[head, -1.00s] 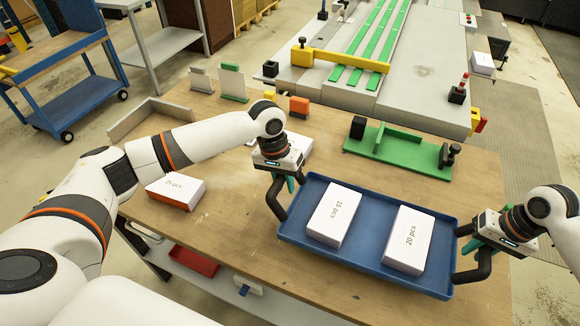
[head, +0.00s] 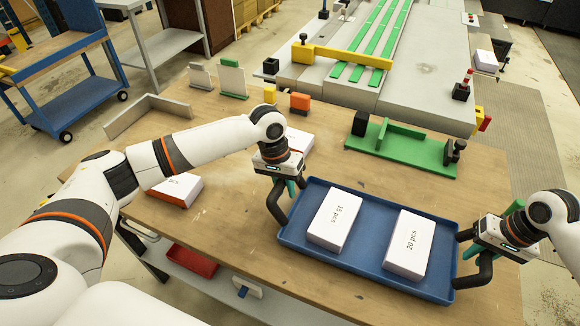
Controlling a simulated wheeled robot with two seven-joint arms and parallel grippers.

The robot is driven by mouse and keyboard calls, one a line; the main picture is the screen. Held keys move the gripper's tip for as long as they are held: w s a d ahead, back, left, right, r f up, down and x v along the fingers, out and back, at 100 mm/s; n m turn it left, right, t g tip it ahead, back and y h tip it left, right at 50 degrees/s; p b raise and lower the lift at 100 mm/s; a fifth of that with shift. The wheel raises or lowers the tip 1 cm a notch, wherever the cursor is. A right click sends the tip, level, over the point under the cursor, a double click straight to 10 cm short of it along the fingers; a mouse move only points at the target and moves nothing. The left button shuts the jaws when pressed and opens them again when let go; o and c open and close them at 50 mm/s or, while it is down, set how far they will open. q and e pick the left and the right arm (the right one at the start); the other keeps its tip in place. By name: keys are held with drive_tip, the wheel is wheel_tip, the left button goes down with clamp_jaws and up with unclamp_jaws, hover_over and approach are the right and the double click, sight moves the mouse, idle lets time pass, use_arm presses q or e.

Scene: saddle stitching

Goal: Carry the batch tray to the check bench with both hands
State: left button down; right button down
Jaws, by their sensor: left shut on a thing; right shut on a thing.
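The blue batch tray (head: 365,264) is in the lower right of the head view, over the wooden table. Two white stacks lie in it, one marked 15 pcs (head: 334,220) and one marked 20 pcs (head: 408,245). Black handles stand at its two ends. My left gripper (head: 284,186) is shut on the left handle (head: 276,213). My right gripper (head: 486,252) is shut on the right handle (head: 473,278). The fingertips are partly hidden by the grippers' own bodies. I cannot tell whether the tray touches the table.
The wooden table (head: 225,225) holds a green fixture (head: 400,158), a grey corner stop (head: 145,112) and a white-and-red stack (head: 180,190). The grey machine (head: 420,100) stands behind. A blue cart (head: 70,95) and grey bench (head: 165,48) stand on the floor at upper left.

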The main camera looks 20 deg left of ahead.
use_arm(q)
drive_tip(key=shift+a+f+b, duration=0.1)
drive_tip(key=shift+f+b, duration=0.3)
drive_tip(key=shift+f, duration=0.15)
use_arm(e)
drive_tip(key=shift+d+f, duration=0.1)
drive_tip(key=shift+f, duration=0.45)
use_arm(q)
drive_tip(key=c, duration=1.7)
unclamp_jaws()
drive_tip(key=shift+f, duration=0.2)
use_arm(e)
drive_tip(key=c, duration=1.7)
unclamp_jaws()
drive_tip(key=shift+f, duration=0.2)
use_arm(q)
drive_tip(key=o, duration=0.5)
drive_tip(key=shift+r, duration=0.15)
drive_tip(key=shift+c, duration=0.2)
use_arm(e)
drive_tip(key=o, duration=0.5)
drive_tip(key=shift+r, duration=0.15)
drive_tip(key=shift+c, duration=0.2)
use_arm(q)
drive_tip(key=shift+s, duration=0.1)
use_arm(e)
drive_tip(key=shift+s, duration=0.1)
